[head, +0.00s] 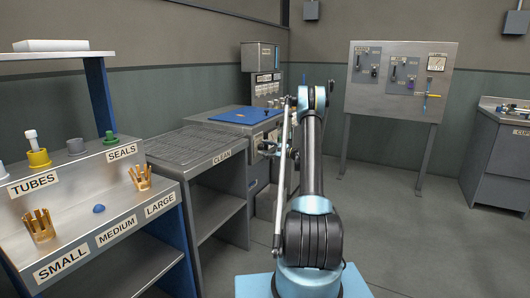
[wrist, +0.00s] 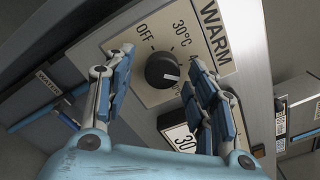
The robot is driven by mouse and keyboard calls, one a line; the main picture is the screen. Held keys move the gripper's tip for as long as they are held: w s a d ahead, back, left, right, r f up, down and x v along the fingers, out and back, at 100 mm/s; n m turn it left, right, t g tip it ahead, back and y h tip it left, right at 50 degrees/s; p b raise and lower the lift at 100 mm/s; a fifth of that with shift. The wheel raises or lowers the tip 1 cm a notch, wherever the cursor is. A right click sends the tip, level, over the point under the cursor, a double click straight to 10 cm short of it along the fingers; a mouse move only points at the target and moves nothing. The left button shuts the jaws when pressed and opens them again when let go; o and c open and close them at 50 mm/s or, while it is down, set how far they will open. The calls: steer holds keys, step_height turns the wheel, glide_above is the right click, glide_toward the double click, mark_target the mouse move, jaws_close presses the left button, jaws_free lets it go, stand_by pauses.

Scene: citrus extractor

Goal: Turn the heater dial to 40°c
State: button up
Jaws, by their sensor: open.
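The heater dial (wrist: 161,71) is a round black knob on a cream plate in the wrist view, with a light pointer mark on its lower right side. My gripper (wrist: 160,60) is open, with one blue finger on each side of the dial. I cannot tell whether either finger touches it.
A WARM label (wrist: 213,30) is beside the dial plate, and a plate reading 30 (wrist: 182,136) is below the knob. The CLEAN rack (head: 195,147) stands left of the machine. A panel on legs (head: 400,100) stands at the back right, with open floor before it.

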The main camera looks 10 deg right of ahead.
steer(key=v, duration=1.2)
steer(key=s+d+m, duration=0.2)
steer(key=s+d, duration=0.1)
steer(key=d, duration=0.1)
steer(key=x, duration=1.7)
steer(key=shift+a+r, duration=0.1)
steer(key=shift+a, duration=0.1)
steer(key=c, duration=1.1)
